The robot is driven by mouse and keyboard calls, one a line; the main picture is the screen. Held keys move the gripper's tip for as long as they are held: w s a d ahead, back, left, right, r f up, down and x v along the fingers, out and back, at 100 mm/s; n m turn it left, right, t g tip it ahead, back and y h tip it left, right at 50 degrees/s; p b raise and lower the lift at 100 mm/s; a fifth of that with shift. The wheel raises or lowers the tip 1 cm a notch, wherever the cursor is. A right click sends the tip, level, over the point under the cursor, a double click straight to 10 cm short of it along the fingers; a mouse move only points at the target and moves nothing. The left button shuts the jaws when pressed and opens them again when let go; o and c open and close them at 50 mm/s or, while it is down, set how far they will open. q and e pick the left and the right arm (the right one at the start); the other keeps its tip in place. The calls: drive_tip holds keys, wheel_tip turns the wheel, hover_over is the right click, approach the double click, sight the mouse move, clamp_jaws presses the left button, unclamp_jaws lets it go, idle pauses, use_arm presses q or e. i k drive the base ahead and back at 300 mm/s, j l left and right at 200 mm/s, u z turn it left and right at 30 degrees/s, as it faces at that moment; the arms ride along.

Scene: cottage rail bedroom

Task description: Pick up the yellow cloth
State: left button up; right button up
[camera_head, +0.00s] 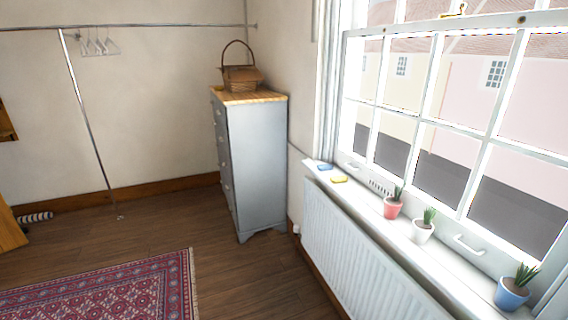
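The yellow cloth (339,179) is a small flat folded piece lying on the white window sill, near the sill's far end. A similar blue cloth (324,167) lies just beyond it, a little to the left. Neither of my grippers shows in the head view.
Potted plants in red (392,208), white (422,232) and blue (512,292) pots stand along the sill (372,203). A white radiator (350,255) is below it. A grey dresser (257,165) with a basket (242,77) stands beyond. The wooden floor (255,282) in front is clear.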

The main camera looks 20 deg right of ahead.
sight(342, 179)
drive_tip(key=i+z, duration=0.15)
drive_tip(key=i, duration=0.4)
drive_tip(key=i+j+z, duration=0.2)
drive_tip(key=i, duration=0.35)
drive_tip(key=i+j+z, duration=0.15)
drive_tip(key=i, duration=0.35)
drive_tip(key=i+j+z, duration=0.15)
drive_tip(key=i+j, duration=0.15)
drive_tip(key=i, duration=0.25)
